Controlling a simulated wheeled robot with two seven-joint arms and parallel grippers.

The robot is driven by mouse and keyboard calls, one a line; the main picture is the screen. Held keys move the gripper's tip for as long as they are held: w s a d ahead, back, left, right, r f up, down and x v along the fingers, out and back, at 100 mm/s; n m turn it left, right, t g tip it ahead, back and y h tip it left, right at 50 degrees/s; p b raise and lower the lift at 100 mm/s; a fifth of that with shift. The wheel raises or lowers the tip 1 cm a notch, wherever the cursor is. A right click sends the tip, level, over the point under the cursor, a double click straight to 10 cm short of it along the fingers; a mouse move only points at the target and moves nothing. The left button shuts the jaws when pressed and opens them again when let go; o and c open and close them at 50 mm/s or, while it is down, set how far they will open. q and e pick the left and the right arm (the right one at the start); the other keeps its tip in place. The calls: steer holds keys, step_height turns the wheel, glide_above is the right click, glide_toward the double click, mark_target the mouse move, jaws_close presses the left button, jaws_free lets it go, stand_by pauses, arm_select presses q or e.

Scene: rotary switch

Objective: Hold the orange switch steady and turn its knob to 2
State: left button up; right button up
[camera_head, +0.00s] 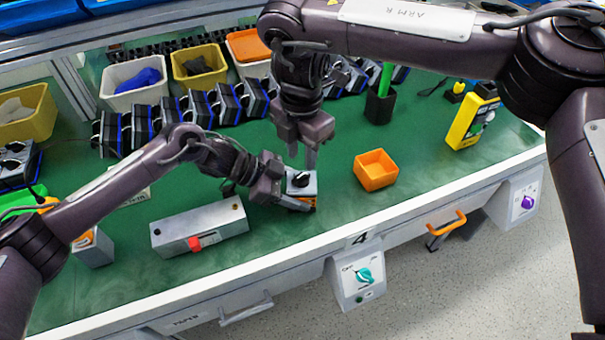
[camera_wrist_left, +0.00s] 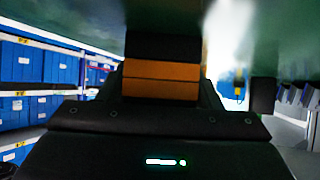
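The orange switch (camera_head: 302,183) stands on the green bench top near its front edge, in the head view. It has a light grey top plate with a black knob (camera_head: 301,179) and an orange lower body. My left gripper (camera_head: 291,198) reaches it from the left, low down, and looks shut on its body. In the left wrist view an orange and black banded block (camera_wrist_left: 161,80), which looks like the switch's body, fills the space before the gripper. My right gripper (camera_head: 303,160) points down just above the knob, fingers apart. Contact with the knob and its setting cannot be made out.
An orange open tray (camera_head: 376,170) stands to the right, and a yellow meter (camera_head: 472,117) beyond it. A long grey box with a red part (camera_head: 199,230) lies to the left. Bins and rows of dark blue-edged devices (camera_head: 228,103) line the back.

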arm_select(q)
steer(key=o, duration=0.5)
steer(key=v, duration=1.2)
